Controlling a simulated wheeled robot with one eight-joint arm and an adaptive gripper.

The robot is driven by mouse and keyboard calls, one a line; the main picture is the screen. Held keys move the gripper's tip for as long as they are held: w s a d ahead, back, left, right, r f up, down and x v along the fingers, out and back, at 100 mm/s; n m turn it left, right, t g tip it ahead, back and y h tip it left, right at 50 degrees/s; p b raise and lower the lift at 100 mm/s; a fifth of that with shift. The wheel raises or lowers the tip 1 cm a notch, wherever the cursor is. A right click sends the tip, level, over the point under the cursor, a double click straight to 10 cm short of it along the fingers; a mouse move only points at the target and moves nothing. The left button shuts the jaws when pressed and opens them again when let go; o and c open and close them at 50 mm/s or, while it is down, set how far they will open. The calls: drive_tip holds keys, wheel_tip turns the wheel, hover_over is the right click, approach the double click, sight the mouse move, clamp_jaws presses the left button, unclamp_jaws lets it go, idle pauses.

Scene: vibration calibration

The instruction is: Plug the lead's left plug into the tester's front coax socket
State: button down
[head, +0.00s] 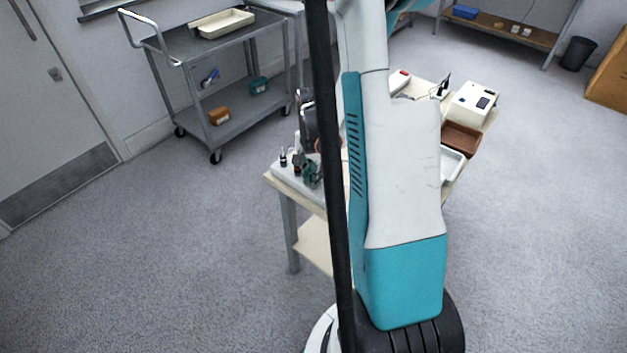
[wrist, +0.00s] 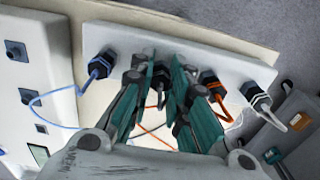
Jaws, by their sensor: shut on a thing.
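My gripper (wrist: 163,68) has its teal fingers closed around a dark plug (wrist: 161,75), mostly hidden between them. A second plug with an orange cable (wrist: 212,82) stands just right of the fingers. A pale box (wrist: 28,85) with dark square sockets, probably the tester, is at the left. In the head view my gripper (head: 311,172) is low at the table's left end, partly behind a black post.
A plug with a blue cable (wrist: 101,66) stands left of the fingers, and one with a white cable (wrist: 256,97) at the right. Loose cables cross below the gripper. In the head view, a brown tray (head: 461,136) and white box (head: 474,102) are on the table's right side.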

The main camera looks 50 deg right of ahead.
drive_tip(key=shift+r, duration=0.35)
idle(0.3)
drive_tip(key=shift+r+p, duration=1.2)
drive_tip(key=shift+r, duration=0.45)
drive_tip(key=shift+s+d, duration=0.1)
drive_tip(key=shift+s, duration=0.75)
drive_tip(key=s+r, duration=0.1)
drive_tip(key=s, duration=0.7)
drive_tip(key=s+d+r, duration=0.1)
drive_tip(key=s, duration=0.7)
drive_tip(key=s+d+r, duration=0.1)
drive_tip(key=s, duration=0.8)
drive_tip(key=shift+d+r+p, duration=0.1)
drive_tip(key=shift+d+p, duration=0.1)
drive_tip(key=shift+p, duration=0.2)
drive_tip(key=shift+w+f+b, duration=0.1)
drive_tip(key=shift+f+b, duration=0.6)
drive_tip(key=shift+b, duration=0.05)
drive_tip(key=shift+f+b, duration=0.95)
drive_tip(key=shift+f, duration=0.05)
drive_tip(key=shift+f+b, duration=0.7)
drive_tip(key=shift+b, duration=0.25)
